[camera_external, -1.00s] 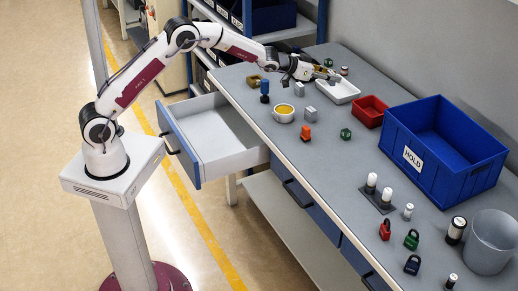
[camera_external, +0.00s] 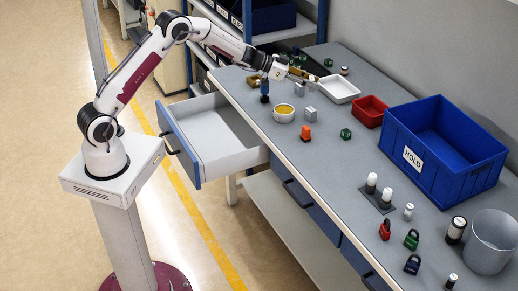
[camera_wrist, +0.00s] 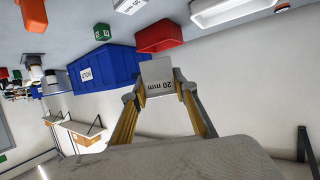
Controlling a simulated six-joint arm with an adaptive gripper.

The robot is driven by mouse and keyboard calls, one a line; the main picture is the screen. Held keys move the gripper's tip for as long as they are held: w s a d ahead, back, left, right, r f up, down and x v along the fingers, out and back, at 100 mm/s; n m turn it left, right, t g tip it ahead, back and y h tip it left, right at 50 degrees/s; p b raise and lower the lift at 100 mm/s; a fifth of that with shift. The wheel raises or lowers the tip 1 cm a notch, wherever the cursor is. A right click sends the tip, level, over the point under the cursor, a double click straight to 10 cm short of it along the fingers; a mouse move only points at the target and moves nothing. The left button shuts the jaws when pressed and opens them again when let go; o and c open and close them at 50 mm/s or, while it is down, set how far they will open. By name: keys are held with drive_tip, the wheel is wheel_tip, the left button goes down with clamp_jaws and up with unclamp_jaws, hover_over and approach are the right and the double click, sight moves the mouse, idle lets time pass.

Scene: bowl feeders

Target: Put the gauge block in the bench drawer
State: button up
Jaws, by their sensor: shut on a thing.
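The gauge block (camera_wrist: 157,72), a grey metal piece marked "20 mm", is between the fingertips of my gripper (camera_wrist: 159,92) in the wrist view. In the external view my gripper (camera_external: 303,75) is above the far part of the bench, near the white tray. The held block is too small there to make out clearly. The bench drawer (camera_external: 185,143) is pulled open at the bench's left side, and its visible floor is empty. My gripper is up and to the right of it in the picture.
A white tray (camera_external: 340,98), red bin (camera_external: 371,102) and blue HOLD crate (camera_external: 470,187) stand farther right.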

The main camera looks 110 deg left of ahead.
drive_tip(key=s+d+f+m+h, duration=0.1)
drive_tip(key=s+d+f+h, duration=0.1)
drive_tip(key=s, duration=0.3)
drive_tip(key=s+d+f+m+h, duration=0.2)
drive_tip(key=s+d+f, duration=0.1)
drive_tip(key=s+d, duration=0.1)
drive_tip(key=s+d+f+m+h, duration=0.1)
drive_tip(key=s+d+f+m, duration=0.1)
drive_tip(key=s, duration=0.4)
drive_tip(key=shift+d+f+t+h, duration=0.35)
drive_tip(key=shift+d+f, duration=0.2)
drive_tip(key=shift+f, duration=0.25)
drive_tip(key=s+f+m+h, duration=0.1)
drive_tip(key=s+f, duration=0.3)
drive_tip(key=s, duration=0.7)
drive_tip(key=m+h, duration=0.2)
hover_over(227, 153)
drive_tip(key=shift+g, duration=0.45)
wheel_tip(227, 153, down, 6)
drive_tip(key=shift+a+r, duration=0.1)
drive_tip(key=shift+a, duration=0.05)
drive_tip(key=shift+f, duration=3.2)
drive_tip(key=shift+f, duration=0.1)
drive_tip(key=shift+f, duration=1.75)
drive_tip(key=shift+f, duration=0.1)
